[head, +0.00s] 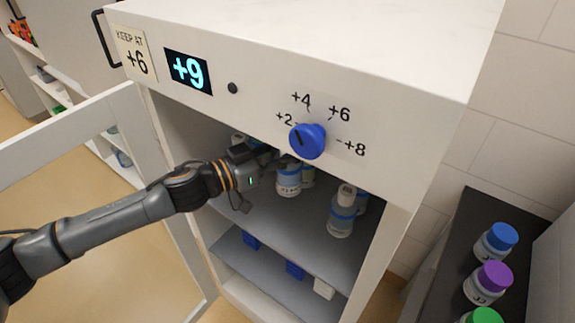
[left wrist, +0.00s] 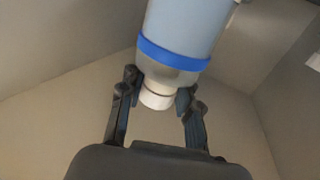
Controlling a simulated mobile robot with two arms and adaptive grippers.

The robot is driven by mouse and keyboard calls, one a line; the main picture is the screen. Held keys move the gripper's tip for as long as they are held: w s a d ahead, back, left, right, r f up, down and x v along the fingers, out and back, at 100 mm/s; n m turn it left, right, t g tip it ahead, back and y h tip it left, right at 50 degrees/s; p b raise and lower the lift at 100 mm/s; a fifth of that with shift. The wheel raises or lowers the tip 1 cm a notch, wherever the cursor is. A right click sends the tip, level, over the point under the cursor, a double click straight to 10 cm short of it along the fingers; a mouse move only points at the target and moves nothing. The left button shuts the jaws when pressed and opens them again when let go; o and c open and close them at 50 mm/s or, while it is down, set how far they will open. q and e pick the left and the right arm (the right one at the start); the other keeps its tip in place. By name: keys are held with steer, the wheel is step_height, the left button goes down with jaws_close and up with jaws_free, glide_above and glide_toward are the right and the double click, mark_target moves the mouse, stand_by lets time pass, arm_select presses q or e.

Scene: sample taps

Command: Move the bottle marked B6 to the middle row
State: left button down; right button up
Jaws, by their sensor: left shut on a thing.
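My left gripper (head: 278,167) reaches into the open cabinet and is shut on a bottle (head: 289,181). In the left wrist view a pale bottle (left wrist: 185,25) with a blue band and white cap is between the fingertips (left wrist: 158,92), gripped near the cap. I cannot read B6 on any bottle. In the head view the gripper hides the held bottle's top, and I cannot tell whether its base touches the upper shelf (head: 265,215). Another blue-banded bottle (head: 342,213) stands to the right, with others partly hidden behind. My right gripper is not in view.
The cabinet's glass door (head: 85,150) stands open at left. Above the opening are a +9 display (head: 188,71), a KEEP AT +6 label (head: 136,52) and a blue knob (head: 307,141). Capped jars (head: 488,283) stand on a dark surface at right.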

arm_select(q)
steer(key=w+f, duration=0.3)
steer(key=f, duration=0.5)
steer(key=shift+w+a, duration=0.15)
steer(key=shift+w, duration=0.2)
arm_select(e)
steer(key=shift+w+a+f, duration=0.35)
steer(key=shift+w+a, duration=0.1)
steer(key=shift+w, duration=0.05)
arm_select(q)
steer(key=shift+b, duration=0.3)
steer(key=c, duration=1)
jaws_free()
steer(key=shift+f, duration=0.15)
steer(key=shift+o, duration=0.2)
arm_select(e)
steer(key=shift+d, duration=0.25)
arm_select(q)
steer(key=b+v, duration=0.1)
steer(key=v, duration=1.1)
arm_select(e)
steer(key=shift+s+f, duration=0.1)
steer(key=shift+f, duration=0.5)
